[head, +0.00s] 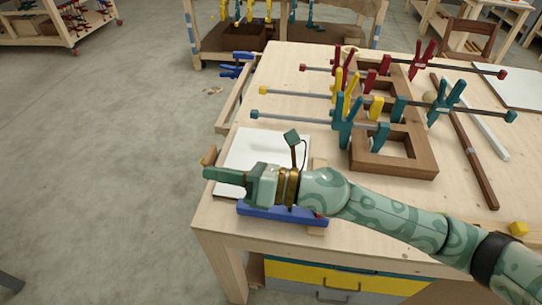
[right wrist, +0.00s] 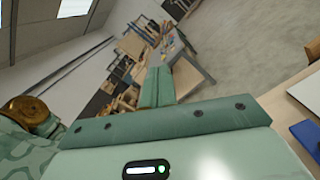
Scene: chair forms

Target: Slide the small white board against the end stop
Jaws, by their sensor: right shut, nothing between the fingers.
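The small white board (head: 262,145) lies flat at the near left corner of the wooden table. My right gripper (head: 212,175) reaches leftward across its front part and hides some of it; its fingers are shut and empty. In the right wrist view the shut fingers (right wrist: 157,87) point out towards the room, and the white board (right wrist: 306,92) shows at the right edge. A blue bar (head: 280,215) lies along the board's near side. A small brown wooden piece (head: 209,155) stands at the board's left edge; I cannot tell whether it is the end stop. My left gripper is not in view.
A brown wooden frame (head: 395,163) held by several long bar clamps covers the middle of the table. A dark wooden strip (head: 474,160), a white strip (head: 485,132) and a yellow block (head: 518,228) lie to the right. The table's left edge is close to my gripper.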

